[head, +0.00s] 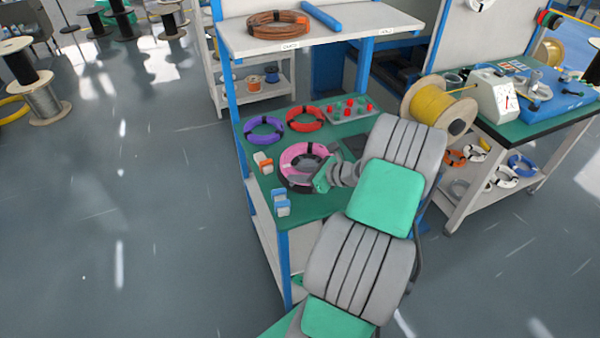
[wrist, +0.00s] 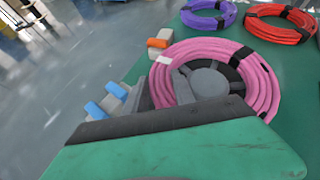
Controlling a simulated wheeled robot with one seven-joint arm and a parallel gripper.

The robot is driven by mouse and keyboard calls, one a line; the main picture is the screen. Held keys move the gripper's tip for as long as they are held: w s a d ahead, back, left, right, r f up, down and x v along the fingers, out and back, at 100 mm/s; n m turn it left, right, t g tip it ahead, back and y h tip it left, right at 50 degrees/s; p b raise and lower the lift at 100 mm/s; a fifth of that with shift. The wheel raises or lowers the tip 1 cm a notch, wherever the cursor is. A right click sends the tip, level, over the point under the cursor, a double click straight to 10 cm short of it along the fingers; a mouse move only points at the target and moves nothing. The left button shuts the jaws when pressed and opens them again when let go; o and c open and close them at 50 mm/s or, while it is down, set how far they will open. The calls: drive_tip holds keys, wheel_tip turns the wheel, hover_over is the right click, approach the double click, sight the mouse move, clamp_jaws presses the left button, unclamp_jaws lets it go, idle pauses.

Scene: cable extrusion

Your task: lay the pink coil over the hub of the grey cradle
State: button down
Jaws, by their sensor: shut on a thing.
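The pink coil (head: 294,157) is at the near part of the green-topped bench in the head view, right at my gripper (head: 322,180). In the wrist view the pink coil (wrist: 262,85) fills the middle, with black ties and a white tag. My gripper is shut on the coil's near side; the fingertips are partly hidden by my green gripper body. The grey cradle's round hub (wrist: 208,82) shows inside the coil's ring, with a dark disc around it. I cannot tell whether the coil rests on the cradle or is held just above it.
A purple coil (head: 263,130) and a red coil (head: 305,118) lie behind on the bench. A panel with red buttons (head: 348,108) stands further right. Grey blocks with an orange clip (head: 263,162) and blue clips (head: 281,202) sit along the left edge.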

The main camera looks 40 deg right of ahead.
drive_tip(key=shift+f, duration=0.35)
drive_tip(key=c, duration=0.9)
unclamp_jaws()
drive_tip(key=shift+c, duration=0.2)
drive_tip(key=shift+f, duration=0.1)
wheel_tip(320, 180, up, 8)
drive_tip(key=p, duration=0.8)
